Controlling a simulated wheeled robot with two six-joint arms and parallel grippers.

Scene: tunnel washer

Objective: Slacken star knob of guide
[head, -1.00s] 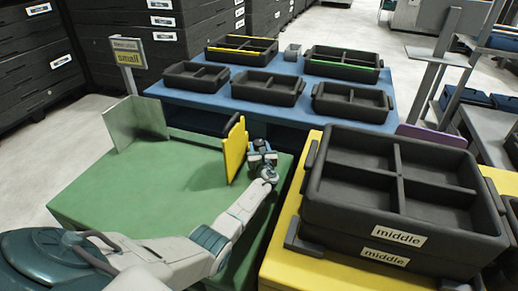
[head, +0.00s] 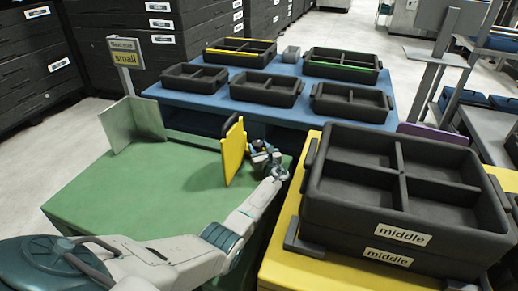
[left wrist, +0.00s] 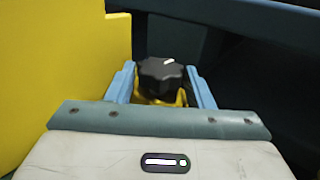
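The star knob (left wrist: 160,74) is black and lobed with a white mark on top; the left wrist view shows it on a yellow mount. The guide is an upright yellow plate (head: 233,152) on the right side of the green table, and it fills the left of the left wrist view (left wrist: 60,60). My left gripper (head: 262,160) is right beside the plate. Its blue fingers (left wrist: 161,88) stand apart on either side of the knob, with only narrow dark gaps showing; contact is not clear. In the head view the knob is hidden by the gripper. My right gripper is not seen.
The green table (head: 130,185) is otherwise mostly clear, with a grey metal plate (head: 135,125) at its back left. Stacked dark "middle" crates (head: 400,235) stand close on the right on a yellow table. A blue table (head: 210,105) with several divided trays is behind.

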